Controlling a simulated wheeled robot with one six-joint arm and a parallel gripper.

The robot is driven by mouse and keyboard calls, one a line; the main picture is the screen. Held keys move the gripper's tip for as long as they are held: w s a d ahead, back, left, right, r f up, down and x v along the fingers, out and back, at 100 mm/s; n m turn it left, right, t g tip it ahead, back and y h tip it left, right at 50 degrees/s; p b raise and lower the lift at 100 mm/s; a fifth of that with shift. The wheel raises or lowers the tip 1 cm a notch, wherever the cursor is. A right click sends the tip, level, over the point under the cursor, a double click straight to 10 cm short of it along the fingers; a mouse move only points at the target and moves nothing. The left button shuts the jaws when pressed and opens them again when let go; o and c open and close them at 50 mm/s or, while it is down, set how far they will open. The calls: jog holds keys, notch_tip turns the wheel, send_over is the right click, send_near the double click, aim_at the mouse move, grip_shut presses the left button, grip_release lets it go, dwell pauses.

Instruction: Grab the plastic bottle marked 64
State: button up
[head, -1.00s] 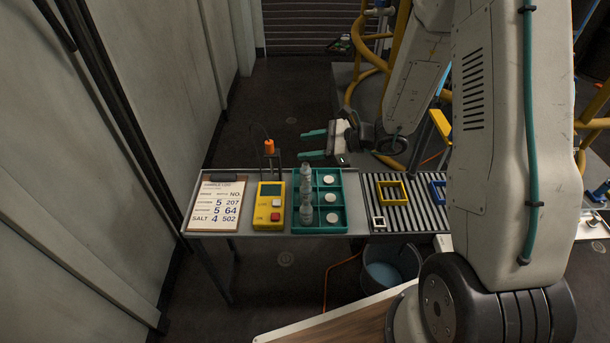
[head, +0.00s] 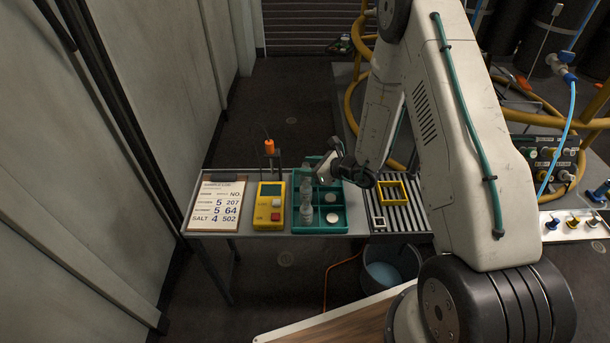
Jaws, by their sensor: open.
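Clear plastic bottles (head: 306,200) stand in a row in the left part of a green divided tray (head: 341,228) on the narrow table. Their markings are too small to read, so I cannot tell which is marked 64. My gripper (head: 316,167) is open over the far part of the tray, beside the farthest bottle. Its teal fingers blend with the tray, and I cannot tell whether they touch or surround a bottle.
A clipboard sheet (head: 216,206) listing 207, 64 and 502 and a yellow meter (head: 269,206) lie left of the tray. An orange-topped probe (head: 269,147) stands behind the meter. A striped rack (head: 408,215) with a yellow frame (head: 393,191) is on the right.

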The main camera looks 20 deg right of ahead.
jog(key=shift+w+a+f, duration=0.15)
jog(key=shift+w+a, duration=0.1)
jog(key=shift+w, duration=0.1)
grip_shut()
